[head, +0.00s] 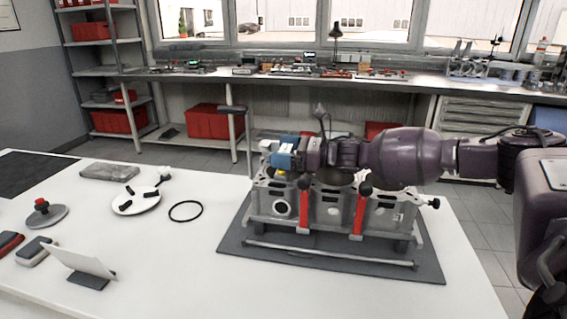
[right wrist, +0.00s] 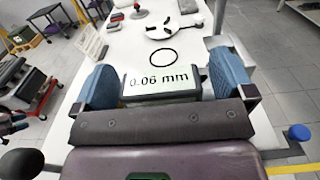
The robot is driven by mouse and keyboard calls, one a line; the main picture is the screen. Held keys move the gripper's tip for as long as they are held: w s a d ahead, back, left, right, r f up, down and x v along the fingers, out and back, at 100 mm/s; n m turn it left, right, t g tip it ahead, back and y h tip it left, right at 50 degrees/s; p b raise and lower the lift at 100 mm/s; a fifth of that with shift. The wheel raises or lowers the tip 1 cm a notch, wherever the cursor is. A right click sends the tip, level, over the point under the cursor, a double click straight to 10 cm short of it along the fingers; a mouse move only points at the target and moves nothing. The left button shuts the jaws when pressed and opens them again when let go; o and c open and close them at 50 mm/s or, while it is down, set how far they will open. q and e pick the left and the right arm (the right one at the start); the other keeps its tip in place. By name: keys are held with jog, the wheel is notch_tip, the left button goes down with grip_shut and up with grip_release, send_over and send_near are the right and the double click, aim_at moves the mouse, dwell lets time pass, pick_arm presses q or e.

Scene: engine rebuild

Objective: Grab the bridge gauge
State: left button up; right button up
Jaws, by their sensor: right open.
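My right gripper (head: 284,150) reaches in from the right above the left end of the grey engine block (head: 330,212). In the right wrist view its two blue fingers (right wrist: 160,72) stand apart. Between them is a dark device with a white face reading "0.06 mm" (right wrist: 158,80), which looks like the bridge gauge. The fingers stand on either side of it; I cannot tell whether they touch it. In the head view my gripper mostly hides this device. My left gripper is in neither view.
The block stands on a dark mat (head: 232,245) with two red-handled parts (head: 304,212) and a rod (head: 330,256). To the left are a black ring (head: 186,211), a white disc (head: 136,202), a red-knobbed base (head: 44,214) and a tilted white panel (head: 84,261). The table's front middle is clear.

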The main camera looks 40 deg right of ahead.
jog(key=shift+w+a, duration=0.45)
jog(key=shift+w, duration=0.05)
jog(key=shift+r, duration=0.1)
jog(key=shift+c, duration=0.5)
jog(key=c, duration=0.9)
jog(key=shift+c, duration=1)
jog(key=shift+r, duration=0.1)
